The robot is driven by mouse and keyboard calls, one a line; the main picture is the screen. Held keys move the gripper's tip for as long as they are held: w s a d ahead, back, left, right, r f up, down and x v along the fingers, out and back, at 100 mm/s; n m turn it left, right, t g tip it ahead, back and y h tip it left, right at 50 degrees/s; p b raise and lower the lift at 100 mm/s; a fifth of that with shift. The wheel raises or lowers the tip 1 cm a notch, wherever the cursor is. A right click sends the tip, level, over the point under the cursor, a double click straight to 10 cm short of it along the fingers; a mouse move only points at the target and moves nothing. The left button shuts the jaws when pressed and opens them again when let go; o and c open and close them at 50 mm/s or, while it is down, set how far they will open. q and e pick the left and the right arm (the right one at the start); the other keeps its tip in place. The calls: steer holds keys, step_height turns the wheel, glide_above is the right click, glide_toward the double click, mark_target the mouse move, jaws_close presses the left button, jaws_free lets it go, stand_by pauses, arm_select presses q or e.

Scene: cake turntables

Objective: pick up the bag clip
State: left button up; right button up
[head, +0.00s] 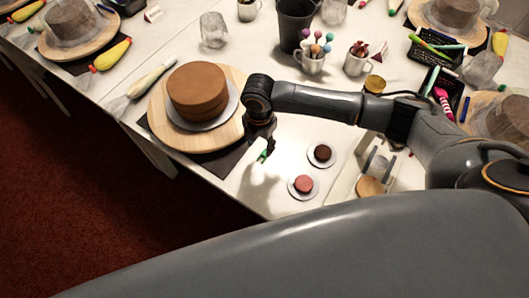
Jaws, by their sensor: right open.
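The small green thing that looks like the bag clip (262,157) is on the white table (235,195), beside the turntable's dark mat. My right gripper (266,148) reaches in from the right and points down at the clip. It is open, with its fingertips right by the clip. I cannot tell whether they touch it, and the dark fingers may hide part of it. My left gripper is not in view.
A brown cake (197,90) stands on a wooden turntable (168,127) left of my right gripper. Small plates with a chocolate (322,152) and a pink treat (303,184) lie to the right. Cups and a dark bucket (294,25) stand behind.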

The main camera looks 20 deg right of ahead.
mark_target(262, 159)
step_height(262, 159, down, 2)
steer(key=shift+f, duration=0.65)
steer(key=f, duration=0.1)
steer(key=f+p, duration=0.1)
steer(key=f, duration=0.1)
steer(key=shift+d+f, duration=0.2)
steer(key=shift+f, duration=0.55)
steer(key=c, duration=0.8)
